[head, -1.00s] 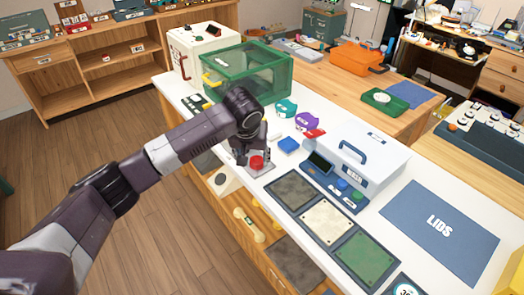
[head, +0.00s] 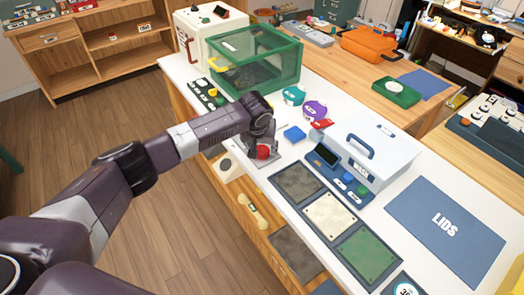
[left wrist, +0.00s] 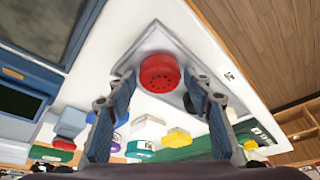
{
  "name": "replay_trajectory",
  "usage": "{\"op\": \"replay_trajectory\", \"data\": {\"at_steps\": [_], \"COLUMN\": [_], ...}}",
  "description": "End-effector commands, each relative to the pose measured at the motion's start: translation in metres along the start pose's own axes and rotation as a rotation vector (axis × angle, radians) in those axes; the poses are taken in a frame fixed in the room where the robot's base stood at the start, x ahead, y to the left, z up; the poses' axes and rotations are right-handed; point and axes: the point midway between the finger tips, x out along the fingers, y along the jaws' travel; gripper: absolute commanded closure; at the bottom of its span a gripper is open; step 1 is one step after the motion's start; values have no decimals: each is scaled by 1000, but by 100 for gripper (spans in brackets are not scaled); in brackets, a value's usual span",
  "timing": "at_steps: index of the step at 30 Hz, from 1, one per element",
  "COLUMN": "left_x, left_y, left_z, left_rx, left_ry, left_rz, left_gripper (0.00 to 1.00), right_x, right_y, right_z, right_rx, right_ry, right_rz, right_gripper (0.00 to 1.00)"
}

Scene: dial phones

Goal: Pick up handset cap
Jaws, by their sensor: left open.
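The handset cap is a red round cap with small holes in its face. In the left wrist view the cap (left wrist: 160,73) sits on a grey plate (left wrist: 155,42), between the spread fingertips of my left gripper (left wrist: 158,88), with gaps at both sides. In the head view the red cap (head: 264,153) is partly covered by my left gripper (head: 258,146), near the white counter's front edge. The left gripper is open and empty. My right gripper is in neither view.
A blue block (head: 294,134) and a grey-white box with a handle (head: 376,150) stand to the right. A green clear-walled case (head: 254,66) is behind. Textured panels (head: 330,214) and a LIDS mat (head: 444,222) lie on the counter, with a bone-coloured handset (head: 251,209) below its edge.

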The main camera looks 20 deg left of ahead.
Motion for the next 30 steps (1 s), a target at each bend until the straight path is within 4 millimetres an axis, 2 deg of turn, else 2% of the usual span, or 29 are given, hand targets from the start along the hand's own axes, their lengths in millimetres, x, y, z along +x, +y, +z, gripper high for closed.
{"op": "replay_trajectory", "data": {"at_steps": [5,12,23,26,30], "left_x": [0,0,-5,-14,-37], "left_y": [0,0,0,0,0], "left_z": [0,0,-3,-7,-17], "left_rx": [0,0,-1,-1,-1], "left_ry": [0,0,1,2,5], "left_rz": [0,0,0,1,2], "left_gripper": [55,81,82,82,82], "right_x": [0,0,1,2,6], "right_y": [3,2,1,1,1], "right_z": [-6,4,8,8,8], "right_rx": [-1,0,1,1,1], "right_ry": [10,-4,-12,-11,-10], "right_rz": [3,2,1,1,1], "right_gripper": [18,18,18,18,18]}}
